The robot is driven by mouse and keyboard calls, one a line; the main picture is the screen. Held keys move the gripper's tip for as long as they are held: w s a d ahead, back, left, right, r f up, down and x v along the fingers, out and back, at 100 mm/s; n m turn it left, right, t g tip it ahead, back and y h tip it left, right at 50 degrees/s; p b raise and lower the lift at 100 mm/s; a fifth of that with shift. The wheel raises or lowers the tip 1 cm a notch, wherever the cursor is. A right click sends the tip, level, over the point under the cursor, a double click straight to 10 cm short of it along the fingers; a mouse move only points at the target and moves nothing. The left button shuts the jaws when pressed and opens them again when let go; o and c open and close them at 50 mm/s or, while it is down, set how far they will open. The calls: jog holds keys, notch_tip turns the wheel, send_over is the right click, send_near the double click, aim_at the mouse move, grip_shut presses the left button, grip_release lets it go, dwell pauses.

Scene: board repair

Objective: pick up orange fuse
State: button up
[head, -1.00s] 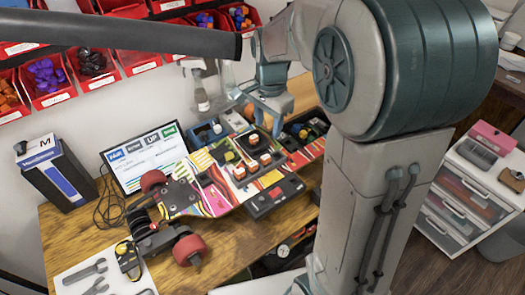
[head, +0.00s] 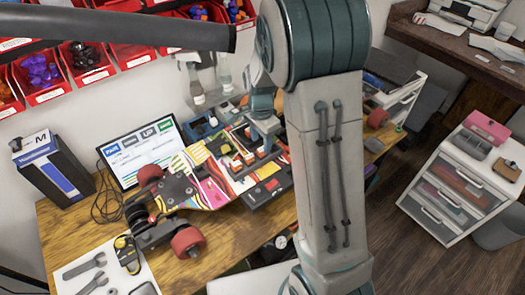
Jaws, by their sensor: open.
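A skateboard-shaped board (head: 205,185) with colourful graphics lies on the wooden workbench. A dark module (head: 236,184) on it carries several small orange and white blocks (head: 237,166); at this size I cannot tell for certain which one is the orange fuse. My gripper (head: 262,152) points down over the blocks at the back right of the module, very close to them. It is open. Its fingers and my arm hide part of the blocks, so I cannot tell whether the fingers touch or surround one.
A screen (head: 140,150) stands behind the board, with a blue-and-dark box (head: 52,165) at left. Wheels and trucks (head: 187,242) stick out at the board's near end. Tools lie on a white sheet (head: 75,258). Red bins (head: 90,75) hang on the wall. A white drawer unit (head: 450,205) stands at right.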

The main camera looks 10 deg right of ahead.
aim_at(262, 149)
jog(key=shift+w+d+f+p, duration=0.1)
jog(key=shift+f+p, duration=0.1)
jog(key=shift+f, duration=0.9)
jog(key=shift+w+d+f+p, duration=0.1)
jog(key=shift+f+p, duration=0.1)
jog(key=shift+f, duration=0.85)
grip_shut()
jog(key=shift+r, duration=0.1)
jog(key=shift+a+r, duration=0.1)
jog(key=shift+r, duration=0.5)
notch_tip(262, 149, up, 3)
jog(key=shift+f+b, duration=0.2)
jog(key=shift+b, duration=0.3)
jog(key=w+d+r+b, duration=0.1)
jog(key=d+r+b, duration=0.1)
jog(key=d+r, duration=0.5)
jog(key=d, duration=0.4)
jog(key=shift+w+d, duration=0.35)
jog(key=shift+w, duration=0.05)
